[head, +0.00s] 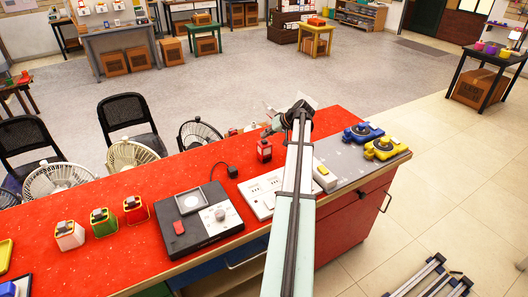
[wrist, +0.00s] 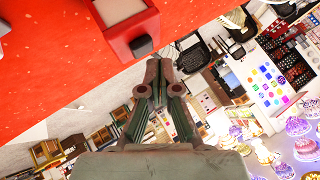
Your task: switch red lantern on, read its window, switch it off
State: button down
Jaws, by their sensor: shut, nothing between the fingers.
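The red lantern (head: 264,151) stands on the red counter (head: 330,122), near its far edge. In the wrist view the red lantern (wrist: 112,42) is at the top, cut off by the frame. It has a pale grey window (wrist: 120,10) and a dark knob (wrist: 142,46) at its near corner. My gripper (wrist: 158,72) is shut and empty, with its fingertips just below the knob and a small gap in the picture. In the head view my gripper (head: 268,131) is small and just above the lantern. I cannot tell whether the lantern is lit.
White, green and red canisters (head: 102,223) stand at the counter's left. A black device with a dial (head: 213,217), a black plug (head: 232,171) and a white socket panel (head: 262,190) lie nearer. Blue and yellow devices (head: 374,140) are at the right end. Fans and chairs stand behind.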

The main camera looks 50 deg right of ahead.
aim_at(266, 141)
jog(key=shift+f, duration=0.15)
dwell(0.4)
jog(key=shift+f+b, duration=0.3)
jog(key=shift+b, duration=0.15)
jog(key=shift+f, duration=0.25)
dwell(0.4)
jog(key=shift+r, duration=0.7)
jog(key=shift+r, duration=0.1)
jog(key=shift+r+p, duration=0.8)
jog(key=shift+r, duration=2.15)
